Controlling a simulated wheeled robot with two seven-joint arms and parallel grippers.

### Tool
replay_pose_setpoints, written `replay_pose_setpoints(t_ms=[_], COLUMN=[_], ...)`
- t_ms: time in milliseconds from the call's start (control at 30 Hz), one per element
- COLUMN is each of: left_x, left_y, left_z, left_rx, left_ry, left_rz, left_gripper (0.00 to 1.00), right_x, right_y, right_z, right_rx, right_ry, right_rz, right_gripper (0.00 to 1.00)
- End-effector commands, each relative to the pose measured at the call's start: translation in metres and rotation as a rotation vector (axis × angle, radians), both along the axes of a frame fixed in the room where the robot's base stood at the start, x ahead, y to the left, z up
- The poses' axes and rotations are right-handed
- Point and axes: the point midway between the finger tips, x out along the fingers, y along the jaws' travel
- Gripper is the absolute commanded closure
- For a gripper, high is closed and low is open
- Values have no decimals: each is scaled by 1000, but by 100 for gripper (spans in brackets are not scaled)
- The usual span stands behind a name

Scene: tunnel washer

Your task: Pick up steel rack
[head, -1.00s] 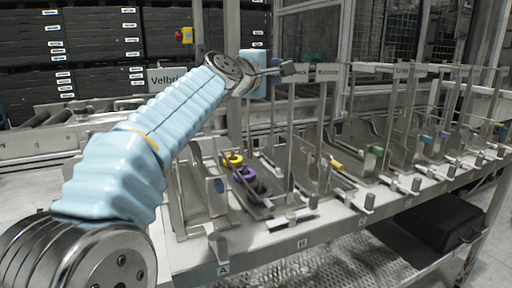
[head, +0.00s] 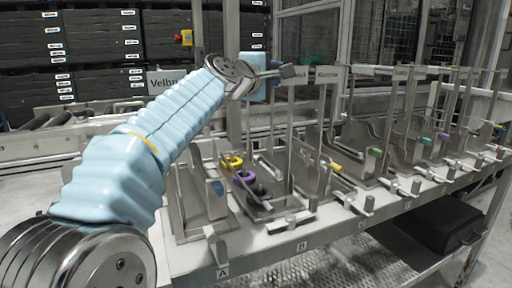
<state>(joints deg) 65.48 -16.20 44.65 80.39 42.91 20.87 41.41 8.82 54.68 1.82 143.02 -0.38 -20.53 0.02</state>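Several upright steel racks with tall posts and flat bases stand in a row on a long bench. The nearest, above label A, is a steel rack (head: 203,207). Another steel rack (head: 284,217), near label B, has yellow, purple and black round parts by its base. I cannot tell which one the task means. My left arm reaches in from the left. My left gripper (head: 288,72) is at the height of the post tops, close to the top of the rack near B. Its fingers are small here; I cannot tell whether they are open or touch anything. My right gripper is out of view.
The bench (head: 290,243) has a white front edge with letter labels. A yellow ring (head: 233,161) and a purple ring (head: 245,175) sit between the nearest racks. A black case (head: 442,223) lies on the lower shelf. Dark stacked crates (head: 100,48) stand behind.

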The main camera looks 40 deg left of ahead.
Motion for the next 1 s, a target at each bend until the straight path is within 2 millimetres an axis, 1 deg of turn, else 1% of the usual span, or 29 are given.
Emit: replay_pose_setpoints(t_ms=[267,467,667,700,867,1000], left_x=[0,0,-1,-2,-6,-9], left_y=[-1,0,1,-4,-17,-30], left_z=[2,16,34,38,54,71], left_rx=[4,4,6,6,7,7], left_ry=[0,-3,-5,-5,-5,-8], left_rz=[-1,2,4,1,4,4], left_gripper=[100,100,100,100,100,100], right_x=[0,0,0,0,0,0], right_y=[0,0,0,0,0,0], right_z=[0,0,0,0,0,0], right_rx=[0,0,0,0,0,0], right_ry=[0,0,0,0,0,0], right_rz=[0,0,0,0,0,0], right_gripper=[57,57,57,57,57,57])
